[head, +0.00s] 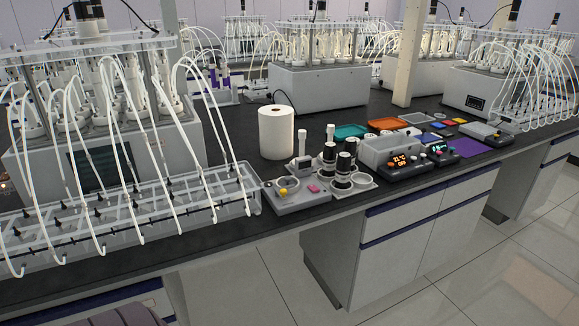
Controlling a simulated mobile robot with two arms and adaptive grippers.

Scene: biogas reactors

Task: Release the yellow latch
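No latch can be made out for certain. A small yellow part (284,191) sits on the front of a grey device (301,203) near the bench's front edge, beside a pink part (313,188). It is too small to tell whether it is a latch. A flat yellow piece (459,121) lies farther back on the right. Neither of my grippers is in view.
A clear rack with white tubes (256,190) fills the left bench, before a reactor (180,150). A white paper roll (276,132), black-capped bottles (344,166) and control boxes (404,172) stand mid-bench. More reactors (318,88) stand behind. The floor (440,285) in front is clear.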

